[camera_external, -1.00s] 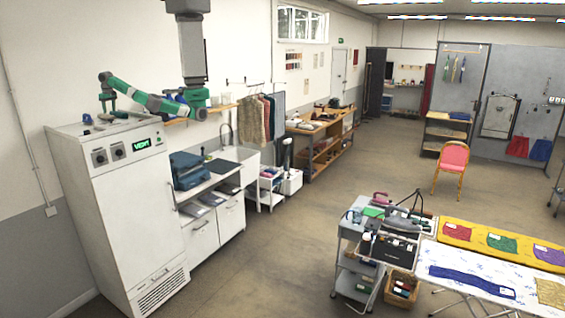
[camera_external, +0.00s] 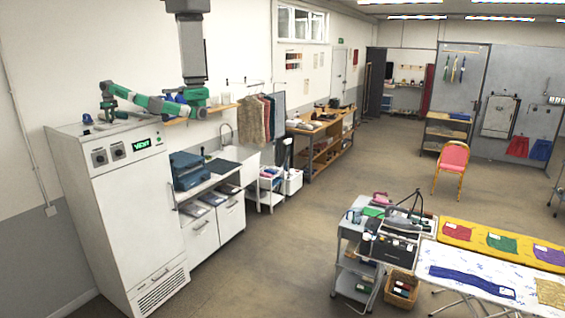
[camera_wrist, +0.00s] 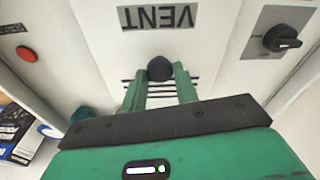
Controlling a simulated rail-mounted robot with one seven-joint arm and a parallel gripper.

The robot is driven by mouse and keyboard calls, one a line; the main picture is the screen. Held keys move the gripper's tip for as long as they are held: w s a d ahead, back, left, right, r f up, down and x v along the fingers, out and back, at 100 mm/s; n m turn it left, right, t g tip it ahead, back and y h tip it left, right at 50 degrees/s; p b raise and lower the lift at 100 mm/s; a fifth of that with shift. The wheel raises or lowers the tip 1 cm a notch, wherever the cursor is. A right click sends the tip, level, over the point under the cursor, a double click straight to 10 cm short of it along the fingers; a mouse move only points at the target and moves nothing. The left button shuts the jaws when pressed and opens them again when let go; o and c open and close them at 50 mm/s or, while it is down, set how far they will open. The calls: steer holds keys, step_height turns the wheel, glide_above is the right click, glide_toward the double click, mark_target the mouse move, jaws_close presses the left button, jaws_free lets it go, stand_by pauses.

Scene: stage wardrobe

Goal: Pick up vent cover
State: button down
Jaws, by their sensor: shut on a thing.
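The white cabinet (camera_external: 130,200) stands at the left in the external view, and my gripper (camera_external: 108,117) is low over its top. In the wrist view my gripper (camera_wrist: 160,76) has its two green fingers on either side of a dark round knob (camera_wrist: 160,66), shut on it. I take this knob to be the vent cover's grip. Dark parallel slots show between and beside the fingers. The cover's outline cannot be made out, nor whether it is lifted. In the external view the cover is too small to tell.
An upside-down VENT label (camera_wrist: 158,17), a red button (camera_wrist: 25,53) and a black rotary knob (camera_wrist: 282,40) lie around the grip. A small blue item (camera_external: 87,118) sits on the cabinet top. A shelf (camera_external: 190,114) runs along the wall behind my arm.

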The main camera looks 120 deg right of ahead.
step_height(320, 180, up, 10)
steer(key=p, duration=0.1)
stand_by(0.4)
